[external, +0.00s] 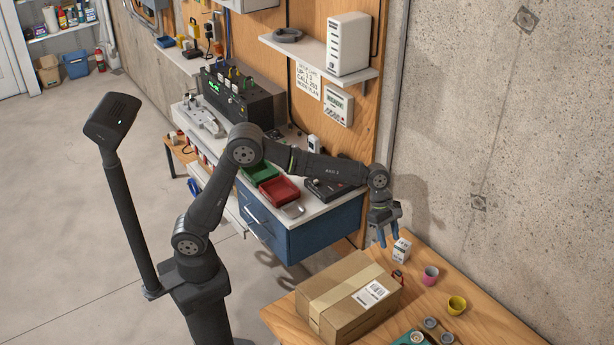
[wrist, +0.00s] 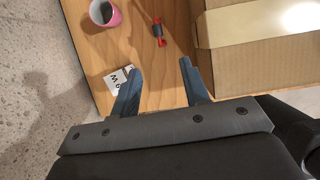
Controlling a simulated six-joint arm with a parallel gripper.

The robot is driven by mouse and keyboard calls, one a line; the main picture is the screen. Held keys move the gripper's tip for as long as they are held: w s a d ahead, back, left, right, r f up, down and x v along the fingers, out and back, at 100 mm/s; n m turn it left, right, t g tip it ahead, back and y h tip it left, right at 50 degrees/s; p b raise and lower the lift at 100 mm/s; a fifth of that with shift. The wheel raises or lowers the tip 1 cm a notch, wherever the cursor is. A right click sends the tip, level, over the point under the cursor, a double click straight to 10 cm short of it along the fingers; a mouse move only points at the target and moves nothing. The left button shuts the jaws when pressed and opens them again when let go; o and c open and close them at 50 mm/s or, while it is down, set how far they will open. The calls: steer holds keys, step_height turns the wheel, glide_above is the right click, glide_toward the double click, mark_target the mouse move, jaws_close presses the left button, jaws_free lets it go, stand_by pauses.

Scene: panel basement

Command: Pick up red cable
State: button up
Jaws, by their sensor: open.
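A small item with red ends and a dark middle (wrist: 158,32) lies on the wooden table, between the pink cup and the cardboard box; it looks like the red cable, but it is too small to be sure. In the external view it is a small red and dark shape (external: 397,278) beside the box. My gripper (external: 388,238) points down above the table, near the white carton. In the wrist view my gripper (wrist: 161,67) is open, with nothing between its fingers, and the red-ended item shows beyond the fingertips.
The cardboard box (external: 345,298) is close to the item. The concrete wall (external: 500,130) rises behind the table. A blue-drawered bench (external: 312,230) adjoins it.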

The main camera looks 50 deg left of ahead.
mark_target(398, 273)
steer(key=x, duration=1)
steer(key=shift+f, duration=0.15)
steer(key=shift+d+x, duration=0.25)
steer(key=shift+x, duration=1.25)
steer(key=shift+d+x, duration=0.2)
steer(key=shift+x, duration=1.35)
steer(key=shift+r, duration=0.2)
jaws_close()
